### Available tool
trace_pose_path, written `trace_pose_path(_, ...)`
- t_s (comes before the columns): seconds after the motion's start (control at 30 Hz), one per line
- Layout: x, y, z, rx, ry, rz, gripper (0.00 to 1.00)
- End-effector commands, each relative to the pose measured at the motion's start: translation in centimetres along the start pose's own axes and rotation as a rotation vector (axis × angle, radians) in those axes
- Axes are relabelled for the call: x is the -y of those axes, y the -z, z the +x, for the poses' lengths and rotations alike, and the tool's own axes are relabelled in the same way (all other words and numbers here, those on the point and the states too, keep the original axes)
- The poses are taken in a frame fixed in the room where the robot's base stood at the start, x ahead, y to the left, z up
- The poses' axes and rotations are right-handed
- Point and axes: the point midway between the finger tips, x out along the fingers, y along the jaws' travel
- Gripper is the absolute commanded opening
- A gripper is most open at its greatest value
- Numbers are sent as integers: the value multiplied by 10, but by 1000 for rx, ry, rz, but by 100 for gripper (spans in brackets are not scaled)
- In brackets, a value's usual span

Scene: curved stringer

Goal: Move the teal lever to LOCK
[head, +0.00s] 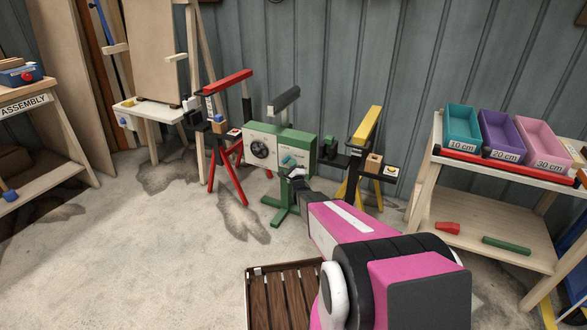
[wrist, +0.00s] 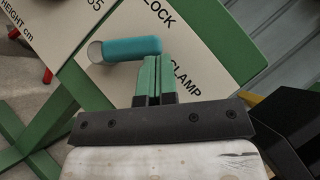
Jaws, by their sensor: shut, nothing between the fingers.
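The teal lever (head: 289,161) is on the cream front panel of a green box (head: 298,140) on a green stand. In the wrist view the teal lever (wrist: 130,48) is a short cylinder lying nearly sideways, its round end at left. The word LOCK (wrist: 157,15) is printed above it and CLAMP (wrist: 187,80) to its lower right. My gripper (wrist: 155,62) is shut and empty, with its fingertips just below the lever's right end; I cannot tell if they touch. In the head view my gripper (head: 296,174) is at the panel's lower edge, just below the lever.
A dial (head: 259,148) sits left of the lever on the panel. A red trestle (head: 228,85) stands left and a yellow trestle (head: 366,125) right. A slatted crate (head: 258,290) is on the floor in front. A bin shelf (head: 440,157) stands at right. Floor at left is clear.

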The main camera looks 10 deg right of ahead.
Motion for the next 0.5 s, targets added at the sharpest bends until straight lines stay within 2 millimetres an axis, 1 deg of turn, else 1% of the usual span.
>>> trace_pose_path(0.03, 5, -3, 2, 0, -31, -32, 0)
trace_pose_path(0.2, 9, -11, 10, 0, -144, -145, 0)
trace_pose_path(0.5, 11, -24, 23, 0, -318, -317, 0)
